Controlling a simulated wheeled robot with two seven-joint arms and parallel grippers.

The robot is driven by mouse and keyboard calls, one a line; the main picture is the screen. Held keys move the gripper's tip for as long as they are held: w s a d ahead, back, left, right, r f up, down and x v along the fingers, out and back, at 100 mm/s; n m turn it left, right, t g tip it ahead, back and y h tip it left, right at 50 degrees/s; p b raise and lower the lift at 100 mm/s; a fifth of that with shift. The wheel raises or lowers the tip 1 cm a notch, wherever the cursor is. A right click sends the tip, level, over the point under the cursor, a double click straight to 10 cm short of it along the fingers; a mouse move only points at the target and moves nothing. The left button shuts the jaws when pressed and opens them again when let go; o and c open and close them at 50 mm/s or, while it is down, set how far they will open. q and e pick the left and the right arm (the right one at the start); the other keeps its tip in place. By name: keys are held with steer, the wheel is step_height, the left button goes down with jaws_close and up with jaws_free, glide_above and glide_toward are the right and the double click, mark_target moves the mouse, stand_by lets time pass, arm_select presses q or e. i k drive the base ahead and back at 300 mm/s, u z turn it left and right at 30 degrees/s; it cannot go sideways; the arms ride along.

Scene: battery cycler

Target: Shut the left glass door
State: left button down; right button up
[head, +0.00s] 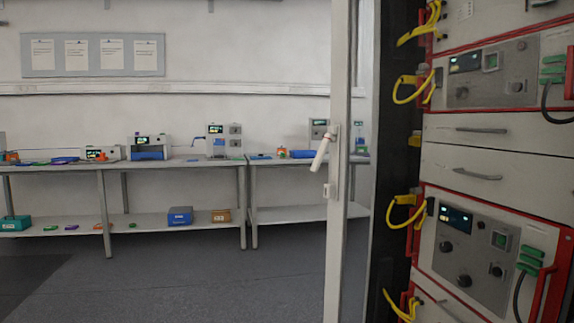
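The left glass door (337,240) stands open at the left side of the cycler cabinet, seen nearly edge-on as a pale frame. Its white handle (320,154) sticks out to the left, tilted, at about mid-height of the frame. A narrow strip of glass shows between the door frame and the dark cabinet edge, with the bench behind visible through it. Neither of my grippers is in view, so their states are hidden.
The cabinet (470,160) fills the right side with cycler units, drawers, red handles and yellow cables (405,212) bulging out at its left edge. Workbenches (120,168) with instruments line the far wall. The grey floor (200,280) left of the door is clear.

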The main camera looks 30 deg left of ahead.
mark_target(342, 11)
steer(key=u, duration=0.8)
steer(key=i, duration=1.55)
steer(key=z, duration=0.55)
